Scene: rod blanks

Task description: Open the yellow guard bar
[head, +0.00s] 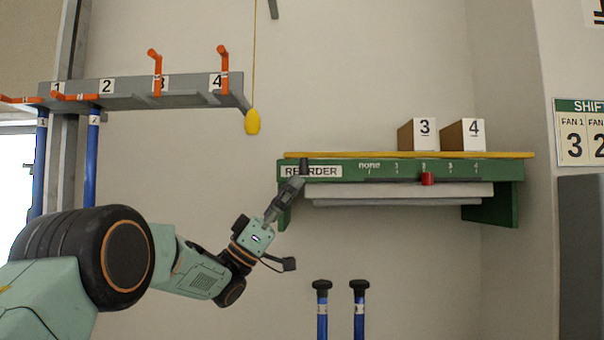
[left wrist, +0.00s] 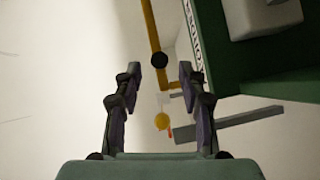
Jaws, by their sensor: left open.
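The yellow guard bar (head: 420,155) lies level along the top front of the green shelf (head: 515,171). A black knob (head: 304,165) shows at the bar's left part. In the left wrist view the bar (left wrist: 151,25) runs down from the top edge, and the knob (left wrist: 159,60) appears between my fingertips. My left gripper (head: 297,183) is just below the knob, pointing up at it. Its two fingers (left wrist: 160,72) are apart in the left wrist view, with a gap on each side of the knob. My right gripper is in neither view.
Boxes 3 (head: 418,134) and 4 (head: 464,134) stand on the shelf. A red slider (head: 428,179) sits on its front. A yellow pull handle (head: 252,122) hangs left of the shelf, beside a grey rack (head: 180,101) with orange hooks. Two blue rods (head: 322,315) stand below.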

